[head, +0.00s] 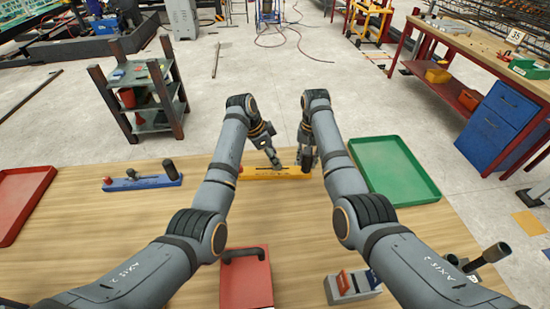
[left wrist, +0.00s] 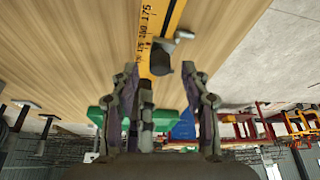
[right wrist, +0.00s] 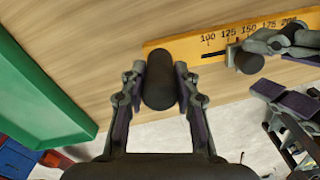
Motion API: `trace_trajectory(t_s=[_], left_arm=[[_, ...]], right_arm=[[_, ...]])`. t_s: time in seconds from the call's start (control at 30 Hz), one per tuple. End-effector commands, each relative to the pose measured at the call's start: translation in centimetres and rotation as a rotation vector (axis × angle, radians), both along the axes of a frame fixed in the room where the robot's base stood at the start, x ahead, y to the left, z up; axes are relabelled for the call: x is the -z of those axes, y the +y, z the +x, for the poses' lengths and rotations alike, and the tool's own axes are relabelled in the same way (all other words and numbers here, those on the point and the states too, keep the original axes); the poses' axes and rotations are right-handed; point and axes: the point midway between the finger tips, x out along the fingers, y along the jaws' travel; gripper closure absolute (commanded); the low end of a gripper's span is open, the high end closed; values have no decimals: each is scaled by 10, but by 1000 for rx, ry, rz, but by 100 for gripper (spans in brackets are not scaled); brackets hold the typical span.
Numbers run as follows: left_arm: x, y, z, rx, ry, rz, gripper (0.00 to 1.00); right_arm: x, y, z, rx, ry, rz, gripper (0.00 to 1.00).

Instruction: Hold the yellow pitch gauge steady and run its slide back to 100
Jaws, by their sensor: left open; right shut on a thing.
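The yellow pitch gauge (head: 262,174) lies on the wooden table in front of me. Its scale, from 100 to 200, shows in the right wrist view (right wrist: 190,48). My right gripper (right wrist: 160,82) is shut on the dark upright post (right wrist: 160,70) at the gauge's 100 end. The slide's dark knob (right wrist: 249,60) stands at about 125 to 150; the exact reading is unclear. My left gripper (left wrist: 164,75) is open, its fingers on either side of the dark knob (left wrist: 160,62), with gaps visible. In the head view my left gripper (head: 274,160) partly hides the gauge.
A green tray (head: 433,194) lies right of the gauge and a red tray (head: 45,187) at far left. A blue gauge (head: 120,184) lies on the left. A red box (head: 245,290) and a small grey holder (head: 362,296) stand nearer me. Bare table lies between.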

Motion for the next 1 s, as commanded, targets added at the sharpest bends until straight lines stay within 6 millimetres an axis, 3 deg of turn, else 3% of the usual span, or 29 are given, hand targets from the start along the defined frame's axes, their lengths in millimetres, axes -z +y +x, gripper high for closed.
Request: trace_trajectory(t_s=[0.13, 0.4, 0.77, 1.0], left_arm=[[12, -5, 1, 1, 1, 1, 54], [13, -5, 2, 0, -1, 0, 54], [13, -5, 2, 0, 0, 0, 100], [13, -5, 2, 0, -1, 0, 100]], right_arm=[[-1, 0, 0, 0, -2, 1, 100], [-1, 0, 0, 0, -2, 1, 100], [-1, 0, 0, 0, -2, 0, 100], [-1, 0, 0, 0, -1, 0, 100]])
